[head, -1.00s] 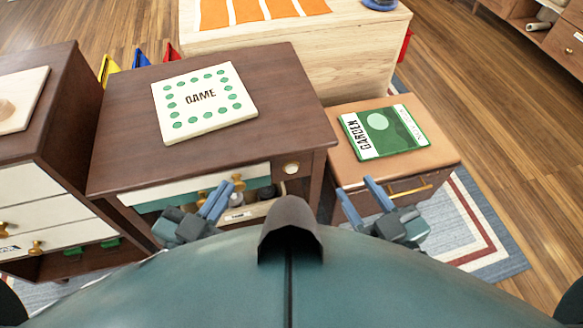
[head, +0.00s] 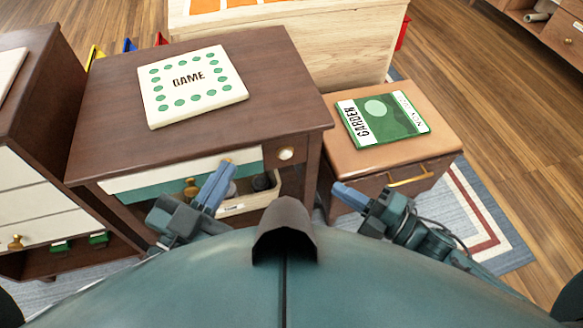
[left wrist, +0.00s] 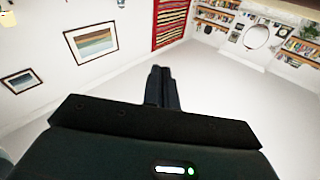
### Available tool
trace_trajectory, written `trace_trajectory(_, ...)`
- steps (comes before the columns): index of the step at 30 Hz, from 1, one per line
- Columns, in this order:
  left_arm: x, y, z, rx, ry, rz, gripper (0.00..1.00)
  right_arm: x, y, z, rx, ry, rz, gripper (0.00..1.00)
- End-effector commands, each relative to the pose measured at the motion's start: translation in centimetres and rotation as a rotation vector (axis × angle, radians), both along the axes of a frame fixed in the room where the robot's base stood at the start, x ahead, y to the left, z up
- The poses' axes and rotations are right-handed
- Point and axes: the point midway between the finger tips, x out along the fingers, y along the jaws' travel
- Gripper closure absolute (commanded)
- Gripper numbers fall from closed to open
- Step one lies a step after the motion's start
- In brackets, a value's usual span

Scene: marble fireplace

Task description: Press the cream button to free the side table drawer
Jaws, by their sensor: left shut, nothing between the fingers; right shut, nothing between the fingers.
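The round cream button (head: 286,154) is on the front of the dark brown table (head: 290,85), near its right corner. Left of it is a white-and-teal drawer front (head: 135,180) with a gold knob, partly hidden by my left gripper (head: 221,174). That gripper is shut and empty, in front of the drawer and left of the button, apart from the button in the picture. My right gripper (head: 340,190) is shut and empty, below and right of the button, in front of the small tan-topped cabinet (head: 440,135). The left wrist view shows the left fingers (left wrist: 161,85) together against a far wall.
A game box (head: 192,85) lies on the dark table and a green garden book (head: 383,118) on the small cabinet, which has a gold handle (head: 410,176). An open bin (head: 240,205) with round items sits under the drawer. A dresser (head: 40,130) stands left.

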Motion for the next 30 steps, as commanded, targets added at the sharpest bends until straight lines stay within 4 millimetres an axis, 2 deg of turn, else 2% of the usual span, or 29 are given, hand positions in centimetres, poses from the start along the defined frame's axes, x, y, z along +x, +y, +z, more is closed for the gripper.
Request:
trace_trajectory(1,0.0,-0.1,-0.3,-0.007,-0.012,-0.005,1.00,0.1,-0.6,-1.5,-0.059,-0.046,0.037,1.00)
trace_trajectory(4,-0.1,-0.2,-0.1,-0.015,-0.027,-0.012,1.00,0.0,-1.3,-2.7,-0.123,-0.104,0.086,1.00)
trace_trajectory(18,-0.1,-0.3,0.0,-0.020,-0.031,-0.014,1.00,0.0,-1.2,-3.0,-0.144,-0.127,0.104,1.00)
trace_trajectory(23,-0.1,-0.3,-0.1,-0.030,-0.031,-0.017,1.00,1.0,0.4,-3.0,-0.141,-0.128,0.105,1.00)
trace_trajectory(30,-0.1,-0.5,-0.3,-0.058,-0.032,-0.027,1.00,3.5,4.8,-3.0,-0.140,-0.131,0.104,1.00)
